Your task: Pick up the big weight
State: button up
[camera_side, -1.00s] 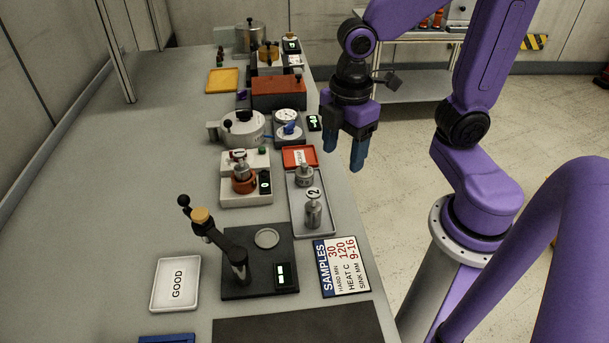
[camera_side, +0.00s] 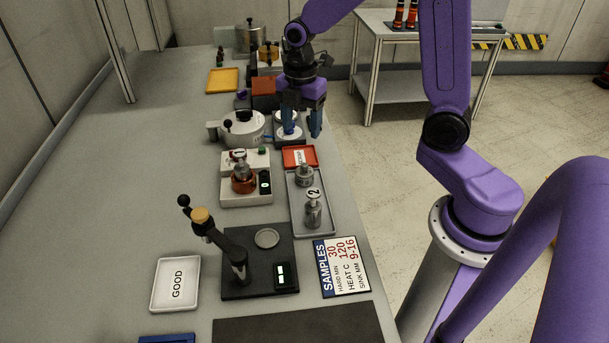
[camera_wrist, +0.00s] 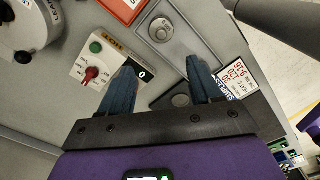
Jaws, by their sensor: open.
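My gripper (camera_side: 301,133) is open and empty, pointing down above the bench beyond the tray. It is apart from both weights. In the wrist view my open fingers (camera_wrist: 162,66) show, with a round grey weight (camera_wrist: 162,30) in the tray past them. The right finger appears to hide part of the tray.
A dark lever press (camera_side: 240,280) and samples card (camera_side: 340,267) are in front. Open floor lies right of the bench.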

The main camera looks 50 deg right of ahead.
aim_at(305, 164)
notch_tip(305, 164, down, 10)
jog(key=shift+r, duration=0.15)
jog(key=f, duration=0.4)
jog(key=shift+s+d, duration=0.15)
jog(key=shift+d, duration=0.25)
jog(key=shift+f, duration=0.65)
grip_shut()
